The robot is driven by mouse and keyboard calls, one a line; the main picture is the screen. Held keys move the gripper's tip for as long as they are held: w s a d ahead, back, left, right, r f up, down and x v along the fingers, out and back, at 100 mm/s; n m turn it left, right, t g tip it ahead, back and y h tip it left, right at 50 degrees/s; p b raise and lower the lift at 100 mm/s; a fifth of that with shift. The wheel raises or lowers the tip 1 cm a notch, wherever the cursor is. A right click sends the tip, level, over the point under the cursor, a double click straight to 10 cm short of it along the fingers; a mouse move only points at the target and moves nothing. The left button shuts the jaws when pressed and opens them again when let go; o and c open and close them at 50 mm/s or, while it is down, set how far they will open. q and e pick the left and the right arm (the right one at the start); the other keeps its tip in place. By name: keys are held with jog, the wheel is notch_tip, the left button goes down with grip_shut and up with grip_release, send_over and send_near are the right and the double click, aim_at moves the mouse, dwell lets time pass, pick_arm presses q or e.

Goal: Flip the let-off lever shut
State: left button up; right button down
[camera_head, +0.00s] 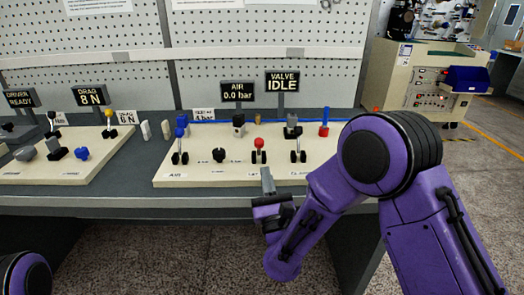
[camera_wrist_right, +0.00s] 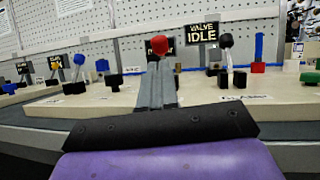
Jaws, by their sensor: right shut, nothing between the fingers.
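On the cream panel (camera_head: 230,172) stand a blue-knobbed lever (camera_head: 181,133), a red-knobbed lever (camera_head: 259,143) and a black-knobbed lever (camera_head: 297,132). My right gripper (camera_head: 267,178) is shut and empty at the panel's front edge, just in front of the red-knobbed lever. In the right wrist view the shut fingers (camera_wrist_right: 157,85) point at the red knob (camera_wrist_right: 159,45) and hide its stem. The black-knobbed lever (camera_wrist_right: 226,41) stands to their right, the blue-knobbed one (camera_wrist_right: 103,65) to their left. My left gripper is out of view.
A valve sign (camera_head: 282,81) reads IDLE and an air sign (camera_head: 237,91) reads 0.0 bar. Black knobs (camera_head: 219,155) and a blue post (camera_head: 324,121) stand on the panel. A second panel (camera_head: 85,175) with a yellow-knobbed lever (camera_head: 109,114) is at left. A pegboard (camera_head: 265,55) rises behind.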

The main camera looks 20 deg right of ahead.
aim_at(260, 147)
jog(key=p+x, duration=0.1)
jog(key=x, duration=0.4)
jog(key=shift+r, duration=0.1)
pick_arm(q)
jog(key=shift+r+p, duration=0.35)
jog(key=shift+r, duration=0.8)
pick_arm(e)
jog(key=shift+w+d+r, duration=0.1)
jog(key=shift+w, duration=0.4)
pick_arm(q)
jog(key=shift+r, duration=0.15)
pick_arm(e)
jog(key=shift+r, duration=0.1)
